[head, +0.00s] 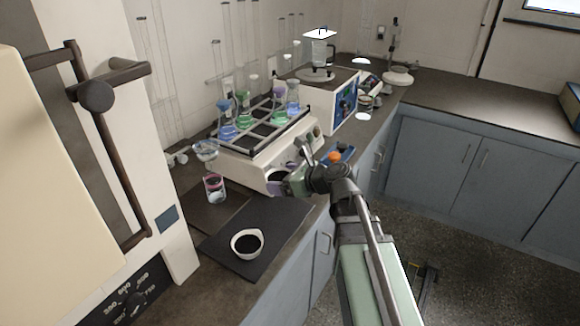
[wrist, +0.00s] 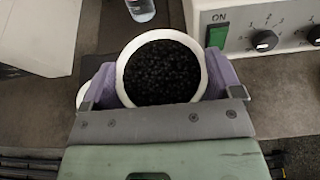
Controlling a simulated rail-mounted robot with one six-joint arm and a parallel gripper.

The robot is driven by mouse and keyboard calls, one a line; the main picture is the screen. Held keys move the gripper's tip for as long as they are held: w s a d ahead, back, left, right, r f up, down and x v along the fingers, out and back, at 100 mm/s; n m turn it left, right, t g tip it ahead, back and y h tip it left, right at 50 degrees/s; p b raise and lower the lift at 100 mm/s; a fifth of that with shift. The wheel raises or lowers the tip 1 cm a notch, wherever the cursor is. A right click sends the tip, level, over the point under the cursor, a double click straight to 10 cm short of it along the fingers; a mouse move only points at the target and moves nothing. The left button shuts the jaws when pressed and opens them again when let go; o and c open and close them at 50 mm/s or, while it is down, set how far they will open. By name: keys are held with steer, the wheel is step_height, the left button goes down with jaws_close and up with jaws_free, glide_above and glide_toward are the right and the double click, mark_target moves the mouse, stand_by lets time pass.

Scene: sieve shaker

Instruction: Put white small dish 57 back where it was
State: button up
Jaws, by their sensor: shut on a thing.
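A small white dish (wrist: 121,77) filled with dark granules sits between the purple fingers of my gripper (wrist: 162,85), which is shut on it. The dish looks level. In the head view my gripper (head: 282,181) holds the dish (head: 275,174) beside the front of the shaker, above the counter edge. No number is readable on it. A second white dish (head: 247,256) with dark contents stands on the black mat (head: 275,222), nearer and to the left. In the wrist view a white rim (wrist: 83,95) shows partly behind my left finger.
The shaker (head: 250,160) with several coloured flasks stands close behind my gripper; its green switch (wrist: 217,36) and knobs are near the dish. A pink-rimmed beaker (head: 214,188) stands left of the mat. A tall white appliance (head: 150,200) borders the left. The mat's right part is bare.

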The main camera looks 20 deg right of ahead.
mark_target(284, 217)
steer(key=shift+f+b, duration=5.7)
steer(key=shift+b, duration=0.05)
steer(key=o, duration=0.8)
steer(key=p+v, duration=0.4)
steer(key=v, duration=0.6)
steer(key=shift+s+d+r, duration=0.15)
steer(key=shift+s+d, duration=0.1)
steer(key=shift+s, duration=0.05)
